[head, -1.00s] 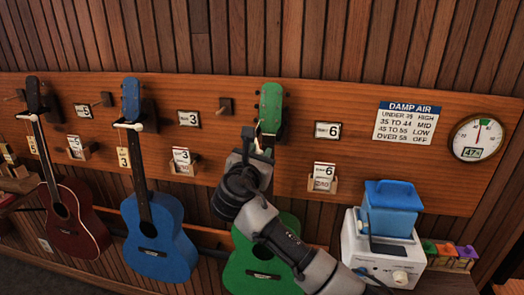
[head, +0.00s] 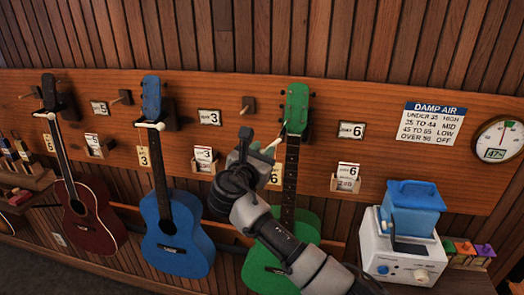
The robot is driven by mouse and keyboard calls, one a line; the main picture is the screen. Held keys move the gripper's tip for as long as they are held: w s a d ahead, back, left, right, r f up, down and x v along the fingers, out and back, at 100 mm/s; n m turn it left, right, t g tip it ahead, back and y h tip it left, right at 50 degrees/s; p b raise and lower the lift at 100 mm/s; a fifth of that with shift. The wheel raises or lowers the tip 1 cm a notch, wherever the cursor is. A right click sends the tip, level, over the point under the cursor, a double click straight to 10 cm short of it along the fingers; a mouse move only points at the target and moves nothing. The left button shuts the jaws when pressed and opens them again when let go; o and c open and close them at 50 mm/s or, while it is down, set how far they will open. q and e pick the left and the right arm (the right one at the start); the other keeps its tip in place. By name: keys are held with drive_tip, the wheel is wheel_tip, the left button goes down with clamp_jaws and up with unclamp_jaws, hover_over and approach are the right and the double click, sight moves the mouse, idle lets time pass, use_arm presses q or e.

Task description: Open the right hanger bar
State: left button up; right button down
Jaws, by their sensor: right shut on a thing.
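The right hanger bar (head: 272,144) is a short pale bar at the green ukulele's neck. It slants out from the hanger to the lower left. My right gripper (head: 256,147) is shut on its outer end, left of the green neck. The green ukulele (head: 297,108) hangs upright, and my right arm hides part of its body. The right hanger (head: 309,130) shows as a dark shape behind the headstock. The bar's exact joint with the hanger is too small to tell. My left gripper is out of view.
A blue ukulele (head: 170,215) and a dark red one (head: 85,222) hang to the left, with pale bars across their necks. A card holder (head: 346,183) is on the board to the right. A white machine with a blue tank (head: 411,207) stands at lower right.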

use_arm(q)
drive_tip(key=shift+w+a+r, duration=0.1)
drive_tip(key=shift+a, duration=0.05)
use_arm(e)
drive_tip(key=shift+a+f, duration=0.15)
drive_tip(key=c, duration=1.1)
unclamp_jaws()
drive_tip(key=o, duration=0.3)
drive_tip(key=shift+w+a, duration=0.15)
drive_tip(key=shift+a, duration=0.05)
drive_tip(key=shift+d, duration=0.1)
drive_tip(key=shift+s+f, duration=0.1)
drive_tip(key=shift+s, duration=0.35)
use_arm(q)
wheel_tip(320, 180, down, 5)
drive_tip(key=b, duration=0.4)
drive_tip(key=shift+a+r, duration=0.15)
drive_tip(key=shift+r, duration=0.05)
use_arm(e)
drive_tip(key=v, duration=1)
drive_tip(key=shift+a, duration=0.25)
drive_tip(key=shift+w, duration=0.1)
